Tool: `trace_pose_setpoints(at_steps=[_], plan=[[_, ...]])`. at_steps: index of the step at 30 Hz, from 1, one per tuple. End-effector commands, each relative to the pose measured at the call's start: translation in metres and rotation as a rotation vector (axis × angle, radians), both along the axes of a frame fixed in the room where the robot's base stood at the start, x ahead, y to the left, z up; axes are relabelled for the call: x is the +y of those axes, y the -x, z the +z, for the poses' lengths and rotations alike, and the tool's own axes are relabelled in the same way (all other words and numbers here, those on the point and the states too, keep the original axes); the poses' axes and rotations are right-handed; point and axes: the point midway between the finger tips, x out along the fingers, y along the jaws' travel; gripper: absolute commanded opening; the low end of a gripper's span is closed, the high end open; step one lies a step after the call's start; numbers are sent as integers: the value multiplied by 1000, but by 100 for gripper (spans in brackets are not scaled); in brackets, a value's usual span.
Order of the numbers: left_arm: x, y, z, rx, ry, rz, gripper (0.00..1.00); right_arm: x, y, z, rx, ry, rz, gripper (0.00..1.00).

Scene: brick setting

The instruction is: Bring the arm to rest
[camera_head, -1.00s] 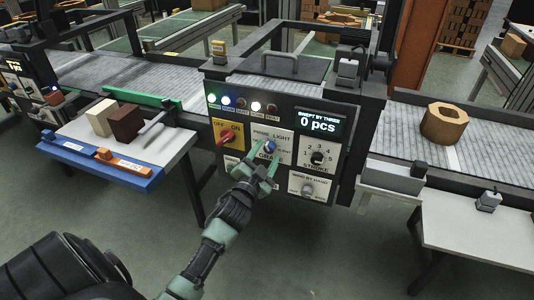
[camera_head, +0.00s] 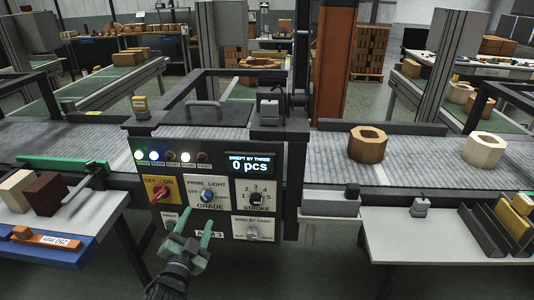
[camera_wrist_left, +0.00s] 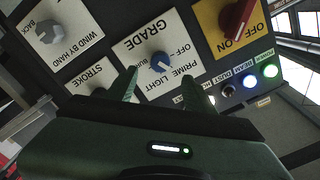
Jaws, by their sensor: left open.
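My left gripper (camera_head: 196,229) is open and empty in front of the lower part of the machine's control panel (camera_head: 222,168), its green fingers apart. The blue grade knob (camera_head: 207,196) sits just above the fingertips in the head view. In the left wrist view the same blue knob (camera_wrist_left: 161,62) shows beyond the two fingers (camera_wrist_left: 168,92), and I see a gap between them and the panel. The red off-on switch (camera_head: 158,194) and the black stroke knob (camera_head: 256,199) are on either side. My right gripper is not in view.
A side table (camera_head: 95,212) at the left holds a dark block (camera_head: 45,193) and a pale block (camera_head: 14,190). A conveyor (camera_head: 420,155) at the right carries a brown hollow piece (camera_head: 367,144) and a cream one (camera_head: 483,150). A white table (camera_head: 435,240) stands at the front right.

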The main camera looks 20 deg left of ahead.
Motion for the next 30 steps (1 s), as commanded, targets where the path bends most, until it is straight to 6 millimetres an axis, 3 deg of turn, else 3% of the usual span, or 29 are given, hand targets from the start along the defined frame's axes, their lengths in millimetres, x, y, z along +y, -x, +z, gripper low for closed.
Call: trace_pose_setpoints(at_steps=[2, 5, 8, 14, 18, 23, 27, 30], plan=[[0, 0, -2, 4, 2, 0, 53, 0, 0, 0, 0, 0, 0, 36], [-3, -1, -21, 36, 21, -6, 53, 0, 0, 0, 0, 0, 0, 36], [-10, 0, -69, 119, 71, -16, 53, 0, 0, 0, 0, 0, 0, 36], [-39, 31, -212, 376, 218, -36, 53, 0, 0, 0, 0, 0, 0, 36], [-62, 76, -307, 565, 314, -32, 53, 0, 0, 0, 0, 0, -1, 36], [-87, 151, -402, 784, 406, -11, 53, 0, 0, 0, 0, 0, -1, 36], [-106, 234, -470, 976, 473, 25, 53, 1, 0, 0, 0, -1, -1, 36], [-115, 298, -507, 1109, 511, 60, 53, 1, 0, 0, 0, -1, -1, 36]])
